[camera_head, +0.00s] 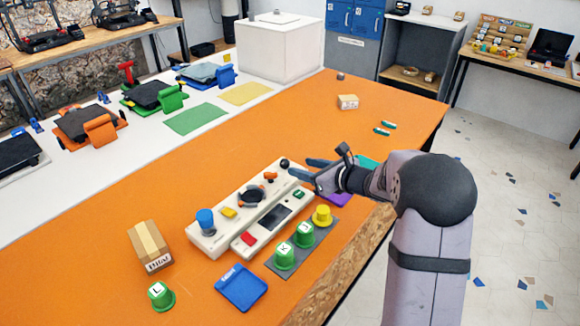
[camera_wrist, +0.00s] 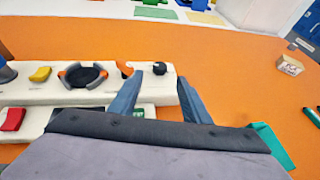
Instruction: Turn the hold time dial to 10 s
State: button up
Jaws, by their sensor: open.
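A long white control panel (camera_head: 226,226) lies on the orange table, and it also crosses the left of the wrist view (camera_wrist: 28,92). On it is a black round dial with orange marks (camera_head: 251,195), also in the wrist view (camera_wrist: 82,75); I cannot read its setting. A black ball knob (camera_head: 284,163) stands at the panel's far end. My gripper (camera_head: 298,167) is open and empty near that end. In the wrist view, the ball knob (camera_wrist: 159,68) appears between the fingertips; I cannot tell whether they touch it.
Green and yellow caps, a cardboard box (camera_head: 150,246) and a blue tray (camera_head: 241,287) lie nearby. The orange table (camera_head: 200,170) is clear behind the panel.

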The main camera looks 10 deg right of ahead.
aim_at(287, 163)
jog(key=shift+p+x, duration=0.85)
jog(key=shift+x, duration=2.85)
jog(key=shift+c, duration=0.3)
jog(key=c, duration=1)
